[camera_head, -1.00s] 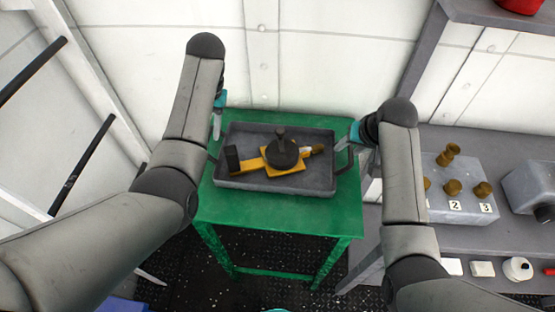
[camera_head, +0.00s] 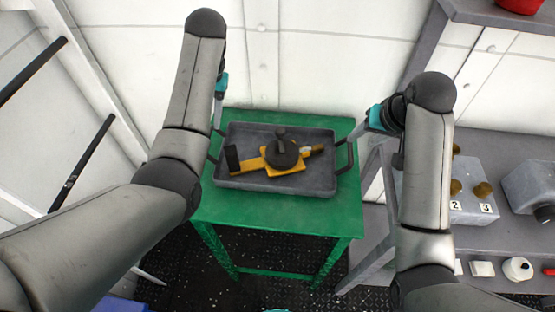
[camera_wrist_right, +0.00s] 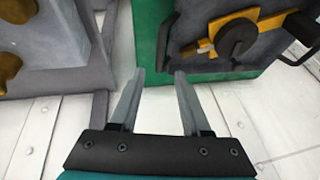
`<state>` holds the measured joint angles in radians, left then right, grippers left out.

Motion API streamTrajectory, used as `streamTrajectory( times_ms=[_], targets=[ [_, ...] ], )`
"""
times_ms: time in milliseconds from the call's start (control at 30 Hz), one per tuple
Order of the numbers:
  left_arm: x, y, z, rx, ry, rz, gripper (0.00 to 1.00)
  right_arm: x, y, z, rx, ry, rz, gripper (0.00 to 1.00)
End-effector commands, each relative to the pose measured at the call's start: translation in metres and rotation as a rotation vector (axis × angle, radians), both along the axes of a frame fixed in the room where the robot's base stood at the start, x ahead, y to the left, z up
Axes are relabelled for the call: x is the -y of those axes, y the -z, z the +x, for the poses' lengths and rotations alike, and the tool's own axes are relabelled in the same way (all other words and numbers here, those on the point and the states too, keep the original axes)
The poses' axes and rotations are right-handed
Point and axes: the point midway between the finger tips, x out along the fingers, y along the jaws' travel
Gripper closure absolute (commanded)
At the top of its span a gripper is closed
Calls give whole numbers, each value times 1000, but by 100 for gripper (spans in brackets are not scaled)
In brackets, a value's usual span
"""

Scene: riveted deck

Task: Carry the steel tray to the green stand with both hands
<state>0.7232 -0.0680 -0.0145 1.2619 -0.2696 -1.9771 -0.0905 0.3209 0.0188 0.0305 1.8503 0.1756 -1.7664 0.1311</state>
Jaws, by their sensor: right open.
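The steel tray (camera_head: 240,182), dark grey with raised walls, sits on the green stand (camera_head: 285,218). A yellow part with a black round knob (camera_head: 281,153) lies in it. The tray has a dark handle at each end; its right handle (camera_head: 346,157) is clear of my right gripper. My right gripper (camera_head: 356,133) is open and empty, above and right of that handle. In the right wrist view its spread fingers (camera_wrist_right: 155,85) have nothing between them, and the tray (camera_wrist_right: 195,62) is beyond. My left gripper (camera_head: 217,122) is by the left handle; its fingertips are too hidden to judge.
A grey bench (camera_head: 500,245) on the right bears a numbered block (camera_head: 470,205) with brass knobs. A grey shelf (camera_head: 500,15) is above it. White wall panels stand close behind the stand, and black bars (camera_head: 85,160) are at the left.

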Motion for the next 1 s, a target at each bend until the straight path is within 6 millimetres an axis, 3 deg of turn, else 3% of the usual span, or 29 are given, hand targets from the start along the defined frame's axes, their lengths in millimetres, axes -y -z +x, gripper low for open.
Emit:
streamTrajectory(
  times_ms=[100,300,1000],
  targets=[
    [0,0,0,0,0,0,53,3,-16,-6,3,0,-2,53],
    [0,0,0,0,0,0,53,5,-28,-12,1,0,-1,53],
    [0,0,0,-1,0,0,53,5,-29,-13,-1,0,-1,53]
  ],
)
